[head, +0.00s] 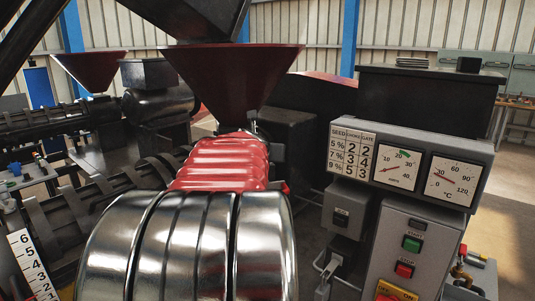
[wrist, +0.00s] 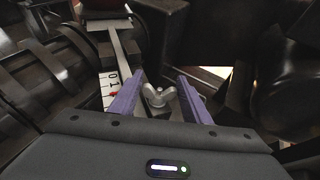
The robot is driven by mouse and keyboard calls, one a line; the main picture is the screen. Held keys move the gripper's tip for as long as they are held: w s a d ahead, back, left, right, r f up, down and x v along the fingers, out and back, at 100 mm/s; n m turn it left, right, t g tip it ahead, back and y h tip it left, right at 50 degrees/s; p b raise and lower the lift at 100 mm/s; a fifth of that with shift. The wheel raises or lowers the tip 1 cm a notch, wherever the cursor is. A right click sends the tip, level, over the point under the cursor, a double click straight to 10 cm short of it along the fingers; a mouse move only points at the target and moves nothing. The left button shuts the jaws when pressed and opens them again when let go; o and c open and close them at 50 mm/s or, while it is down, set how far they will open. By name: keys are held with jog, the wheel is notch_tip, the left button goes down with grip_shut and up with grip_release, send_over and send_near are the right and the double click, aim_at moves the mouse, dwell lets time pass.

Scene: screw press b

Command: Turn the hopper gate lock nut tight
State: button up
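The hopper gate lock nut (wrist: 158,96) is a pale grey wing nut with two raised wings, seen in the wrist view. My gripper (wrist: 161,80) has two purple fingers, spread apart on either side of the nut. Gaps show between the wings and the fingers, so it is open and not clamped on the nut. A white gate scale (wrist: 111,92) with 0, 1 and a red pointer is just left of the left finger. The red hopper (head: 234,75) stands in the head view. The nut and fingertips cannot be made out there.
A grey control box (head: 410,165) with two dials and a number chart stands at right. Below it is a panel with green and red buttons (head: 405,245). Dark machine parts (wrist: 50,70) crowd the left of the wrist view. A second red hopper (head: 90,68) stands behind.

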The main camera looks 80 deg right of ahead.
jog(key=c, duration=0.5)
jog(key=shift+w+m+g, duration=0.1)
jog(key=shift+m+g, duration=1)
jog(key=shift+g, duration=0.5)
jog(key=m+g+y, duration=0.1)
jog(key=m+g, duration=0.2)
jog(key=shift+m+g, duration=0.3)
jog(key=m+g+y, duration=0.3)
jog(key=m+g, duration=0.1)
jog(key=m, duration=0.1)
jog(key=shift+g+y, duration=0.3)
jog(key=shift+m+g+y, duration=1.1)
jog(key=shift+m+y, duration=1)
jog(key=shift+y, duration=0.1)
jog(key=shift+s+m+y, duration=0.2)
jog(key=shift+m+y, duration=0.1)
jog(key=o, duration=1)
